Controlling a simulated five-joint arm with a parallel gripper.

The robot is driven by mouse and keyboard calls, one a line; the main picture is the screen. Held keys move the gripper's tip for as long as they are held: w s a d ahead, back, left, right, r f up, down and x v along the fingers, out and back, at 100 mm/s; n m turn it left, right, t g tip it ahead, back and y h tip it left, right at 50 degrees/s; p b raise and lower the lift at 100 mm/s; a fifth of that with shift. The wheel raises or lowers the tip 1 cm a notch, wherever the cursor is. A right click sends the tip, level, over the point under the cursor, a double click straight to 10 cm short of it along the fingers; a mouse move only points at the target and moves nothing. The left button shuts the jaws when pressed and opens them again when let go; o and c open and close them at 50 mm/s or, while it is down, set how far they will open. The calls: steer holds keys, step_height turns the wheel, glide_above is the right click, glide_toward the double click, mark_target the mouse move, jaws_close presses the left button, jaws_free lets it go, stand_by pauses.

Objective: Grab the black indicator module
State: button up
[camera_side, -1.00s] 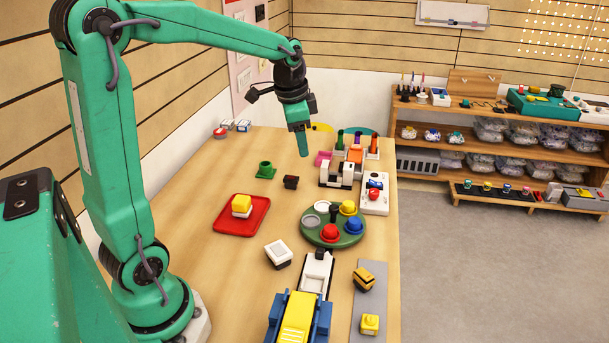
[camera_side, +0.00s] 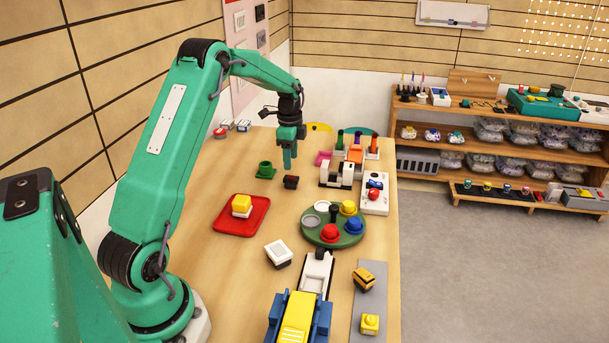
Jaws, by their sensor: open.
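The black indicator module (camera_side: 291,182) is a small dark block with a reddish face. It lies on the wooden table, right of a green button-like piece. My gripper (camera_side: 289,162) hangs pointing down just above and behind the module in the picture. Its green fingers are open, with nothing seen between them. A gap to the module shows, though the exact height is hard to tell from this side view.
The green piece (camera_side: 265,170) stands close on the left. A white and black fixture (camera_side: 336,175) stands on the right. A red tray (camera_side: 262,207) with a yellow block and a green round tray (camera_side: 312,236) with coloured buttons lie nearer. Bare table surrounds the module's front.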

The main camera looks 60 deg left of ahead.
mark_target(291, 177)
steer(key=shift+a+f, duration=0.2)
steer(key=shift+f, duration=1.35)
steer(key=shift+d+f, duration=0.1)
steer(key=shift+f, duration=2.5)
steer(key=c, duration=1.1)
steer(key=shift+o, duration=0.2)
steer(key=shift+w+r, duration=0.1)
